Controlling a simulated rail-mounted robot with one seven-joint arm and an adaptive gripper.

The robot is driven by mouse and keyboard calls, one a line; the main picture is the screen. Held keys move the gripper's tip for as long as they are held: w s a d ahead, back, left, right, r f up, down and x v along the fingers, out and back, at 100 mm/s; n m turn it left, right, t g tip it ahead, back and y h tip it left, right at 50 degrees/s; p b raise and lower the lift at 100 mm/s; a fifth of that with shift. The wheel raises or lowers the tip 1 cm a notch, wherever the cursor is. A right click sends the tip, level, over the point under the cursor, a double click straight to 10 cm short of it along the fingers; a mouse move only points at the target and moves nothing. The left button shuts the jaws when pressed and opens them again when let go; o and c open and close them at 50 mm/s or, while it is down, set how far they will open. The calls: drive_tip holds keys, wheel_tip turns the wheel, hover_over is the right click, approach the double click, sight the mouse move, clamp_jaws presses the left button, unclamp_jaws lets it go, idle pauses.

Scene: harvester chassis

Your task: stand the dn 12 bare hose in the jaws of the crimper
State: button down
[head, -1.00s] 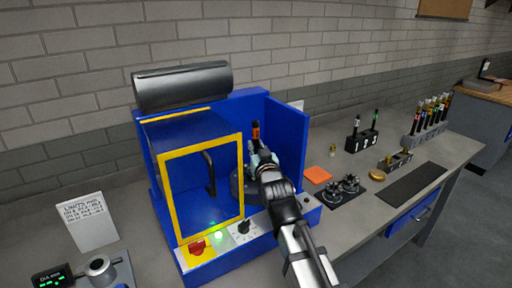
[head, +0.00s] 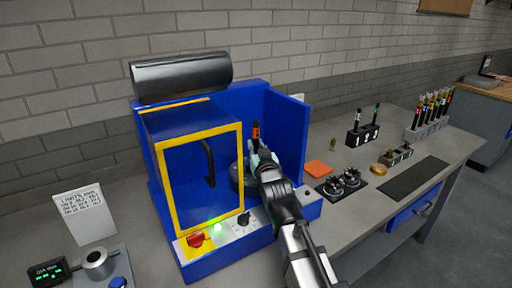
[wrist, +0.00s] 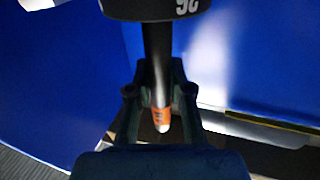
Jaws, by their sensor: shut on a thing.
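The DN 12 bare hose is a black tube with an orange band (head: 256,130), standing roughly upright in my gripper (head: 260,158). In the wrist view the hose (wrist: 157,65) runs between both fingers (wrist: 158,92), which are shut on it. Its orange-banded end points to the bottom of that view. The crimper (head: 262,105) is the blue machine with a yellow-framed door. The gripper is inside its open right bay, above the dark round jaws (head: 238,176). A dark part marked 26 (wrist: 150,9) lies at the hose's other end. I cannot tell whether that end is in the jaws.
The crimper's blue side wall (head: 287,125) stands close right of my gripper. An orange pad (head: 318,168), dark dies (head: 343,182) and a hose rack (head: 364,134) lie further right. A limits card (head: 85,215) and a gauge (head: 97,262) stand left.

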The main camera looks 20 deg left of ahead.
idle(0.4)
drive_tip(key=c, duration=1)
unclamp_jaws()
drive_tip(key=shift+f, duration=0.1)
drive_tip(key=v, duration=0.7)
drive_tip(key=shift+s+d, duration=0.15)
drive_tip(key=shift+s, duration=0.05)
